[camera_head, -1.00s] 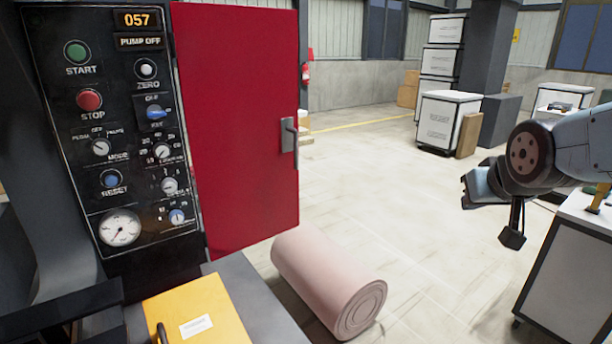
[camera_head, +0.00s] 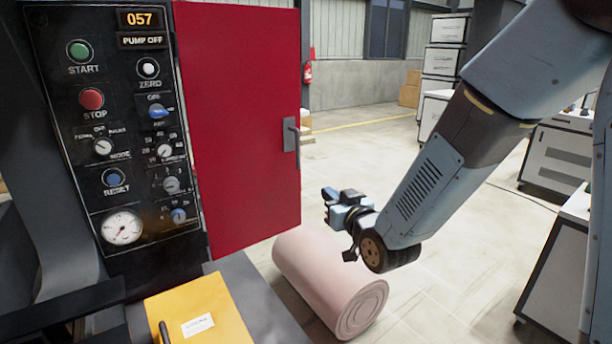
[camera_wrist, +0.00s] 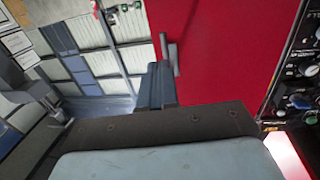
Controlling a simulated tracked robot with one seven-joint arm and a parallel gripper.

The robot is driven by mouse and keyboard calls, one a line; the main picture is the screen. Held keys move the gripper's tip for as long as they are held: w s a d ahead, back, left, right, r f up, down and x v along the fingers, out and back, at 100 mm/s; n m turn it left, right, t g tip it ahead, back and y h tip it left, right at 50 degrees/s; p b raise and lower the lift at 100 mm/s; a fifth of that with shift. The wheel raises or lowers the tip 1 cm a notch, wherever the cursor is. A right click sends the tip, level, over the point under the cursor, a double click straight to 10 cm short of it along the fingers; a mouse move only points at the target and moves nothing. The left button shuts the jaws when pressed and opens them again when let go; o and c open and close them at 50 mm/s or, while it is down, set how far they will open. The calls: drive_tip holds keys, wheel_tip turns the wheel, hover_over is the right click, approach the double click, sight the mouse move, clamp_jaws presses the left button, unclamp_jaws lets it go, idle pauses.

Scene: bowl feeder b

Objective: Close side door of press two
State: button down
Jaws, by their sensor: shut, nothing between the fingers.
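The red side door (camera_head: 240,130) of the press stands swung open beside the black control panel (camera_head: 105,130). Its grey upright handle (camera_head: 291,140) is near the door's free edge. My gripper (camera_head: 330,194) is shut and empty, just right of the door edge and lower than the handle in the head view. In the wrist view the red door (camera_wrist: 225,50) fills the right side, and the handle (camera_wrist: 169,54) shows just beyond my shut fingers (camera_wrist: 156,84). I cannot tell whether they touch the door or handle.
A pink roll (camera_head: 330,280) lies on the floor below my gripper. A yellow folder (camera_head: 205,310) lies on the grey surface in front of the panel. White cabinets (camera_head: 556,155) stand at the right. The floor behind the door is largely clear.

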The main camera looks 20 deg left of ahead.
sight(299, 170)
drive_tip(key=x, duration=1.4)
drive_tip(key=shift+s+a+r, duration=0.1)
drive_tip(key=shift+a+r, duration=0.05)
drive_tip(key=shift+a, duration=0.15)
